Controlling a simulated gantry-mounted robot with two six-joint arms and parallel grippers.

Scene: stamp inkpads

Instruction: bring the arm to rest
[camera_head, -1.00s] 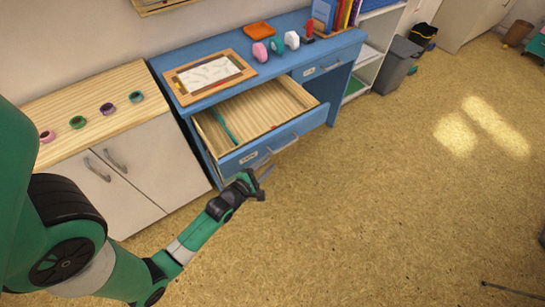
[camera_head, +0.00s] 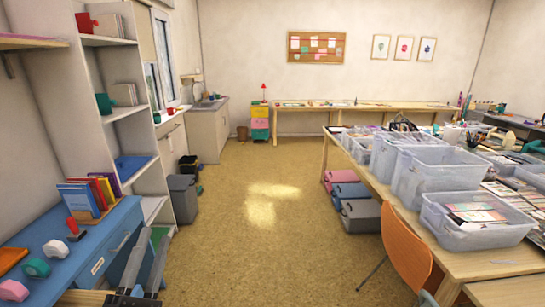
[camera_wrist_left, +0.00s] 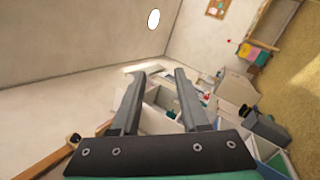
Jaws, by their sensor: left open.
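My left gripper (camera_head: 151,240) is at the lower left of the head view, in front of the blue desk (camera_head: 88,252). Its two grey fingers are spread apart and point up, with nothing between them. It also shows in the left wrist view (camera_wrist_left: 158,76), with room walls and shelving beyond the open fingers. On the desk are a pink stamp (camera_head: 14,290), a teal one (camera_head: 36,267), a whitish one (camera_head: 56,249) and a red-handled item (camera_head: 72,226). My right gripper is not in view.
An orange tray (camera_head: 10,259) and upright books (camera_head: 88,195) are on the desk. A grey bin (camera_head: 184,198) stands beyond it. Clear tubs (camera_head: 470,218) crowd the right table, with an orange chair (camera_head: 407,248) before it. The middle floor is open.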

